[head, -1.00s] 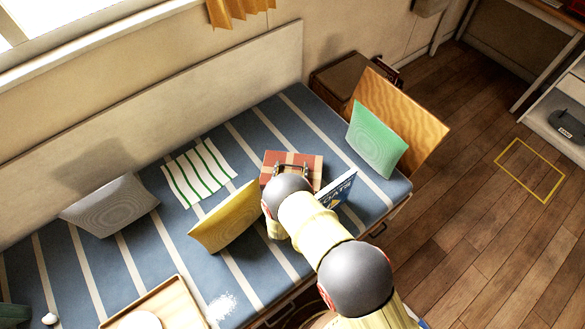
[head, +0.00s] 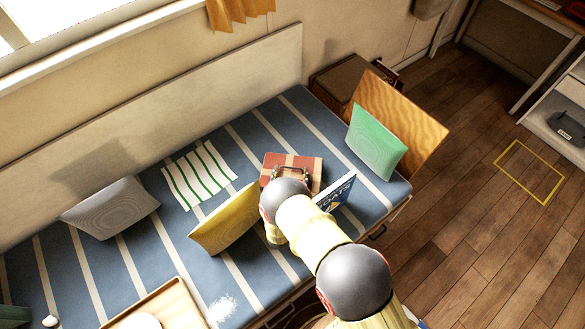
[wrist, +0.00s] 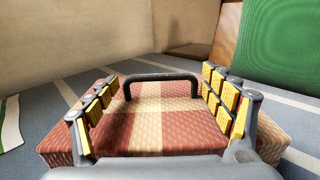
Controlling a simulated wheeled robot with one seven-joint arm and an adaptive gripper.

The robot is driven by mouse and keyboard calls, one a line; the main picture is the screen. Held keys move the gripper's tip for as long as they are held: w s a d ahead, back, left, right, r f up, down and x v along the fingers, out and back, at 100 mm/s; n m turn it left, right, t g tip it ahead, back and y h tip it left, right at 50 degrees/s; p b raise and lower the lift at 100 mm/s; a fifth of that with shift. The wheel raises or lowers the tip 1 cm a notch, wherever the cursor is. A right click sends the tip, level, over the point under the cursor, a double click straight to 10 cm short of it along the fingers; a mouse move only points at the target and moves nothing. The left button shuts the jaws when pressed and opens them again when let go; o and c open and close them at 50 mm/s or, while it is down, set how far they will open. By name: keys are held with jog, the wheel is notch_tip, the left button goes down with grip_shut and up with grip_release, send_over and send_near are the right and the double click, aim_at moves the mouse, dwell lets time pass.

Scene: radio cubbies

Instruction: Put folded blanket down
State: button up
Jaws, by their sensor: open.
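The folded blanket (head: 296,160) is a flat block in red and tan stripes, resting on the blue striped bench (head: 255,130). In the wrist view the blanket (wrist: 150,125) fills the lower middle, with a dark handle (wrist: 161,77) standing up at its far side. My gripper (head: 291,172) is over the blanket, its jaws spread. In the wrist view the two yellow-padded fingers of my gripper (wrist: 162,85) are apart, one on each side of the handle. I cannot tell whether they touch the blanket. My arm hides its near part in the head view.
A yellow cushion (head: 225,220) is left of my gripper and a blue book (head: 336,191) stands close on its right. A green cushion (head: 376,143) leans at the bench's right end. A striped cloth (head: 199,174) lies to the left. A tray (head: 172,290) is near the front.

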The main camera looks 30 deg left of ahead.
jog(key=p+v, duration=0.1)
jog(key=v, duration=0.4)
jog(key=shift+s+d+r+p, duration=0.1)
jog(key=shift+s+p, duration=0.15)
jog(key=shift+p, duration=0.1)
jog(key=shift+s+d, duration=0.2)
jog(key=shift+s, duration=0.2)
